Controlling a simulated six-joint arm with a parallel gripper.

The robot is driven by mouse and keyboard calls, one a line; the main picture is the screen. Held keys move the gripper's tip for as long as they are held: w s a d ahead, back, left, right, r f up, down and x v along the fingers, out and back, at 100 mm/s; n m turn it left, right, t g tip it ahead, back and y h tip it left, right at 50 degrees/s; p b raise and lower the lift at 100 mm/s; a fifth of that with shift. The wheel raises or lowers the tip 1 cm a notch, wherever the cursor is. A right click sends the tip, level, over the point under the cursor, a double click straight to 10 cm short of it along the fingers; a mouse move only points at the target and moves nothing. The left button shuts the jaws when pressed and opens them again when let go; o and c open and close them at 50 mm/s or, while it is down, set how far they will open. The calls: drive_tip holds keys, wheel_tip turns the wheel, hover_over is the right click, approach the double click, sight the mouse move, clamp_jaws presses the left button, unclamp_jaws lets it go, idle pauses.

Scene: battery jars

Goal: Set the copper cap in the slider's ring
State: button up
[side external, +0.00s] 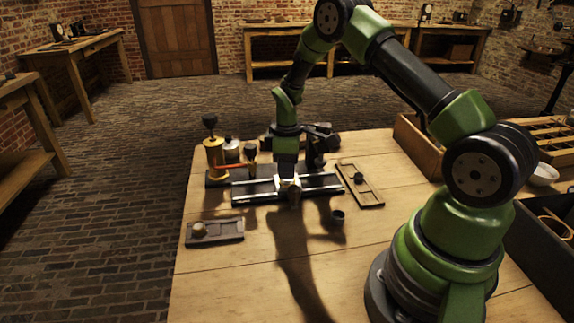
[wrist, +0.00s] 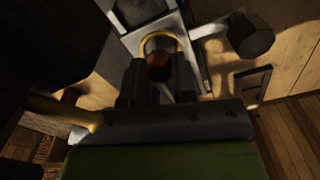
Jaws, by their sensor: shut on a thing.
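My gripper (side external: 288,172) points down at the slider (side external: 290,187) on the rail (side external: 252,191). In the wrist view its dark fingers (wrist: 158,80) are shut on the copper cap (wrist: 159,69), a small reddish-brown piece. The slider's brass-coloured ring (wrist: 159,38) shows just beyond the cap, and the cap overlaps its near edge in the picture. I cannot tell whether the cap touches the ring or is held above it. In the side view the cap and ring are hidden or too small to make out.
A tray with a pale round piece (side external: 215,231) lies front left. A brass jar (side external: 213,157) and a glass jar (side external: 232,148) stand left behind the rail.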

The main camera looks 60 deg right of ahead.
drive_tip(key=shift+f, duration=0.85)
drive_tip(key=o, duration=0.6)
wheel_tip(320, 180, up, 11)
idle(0.7)
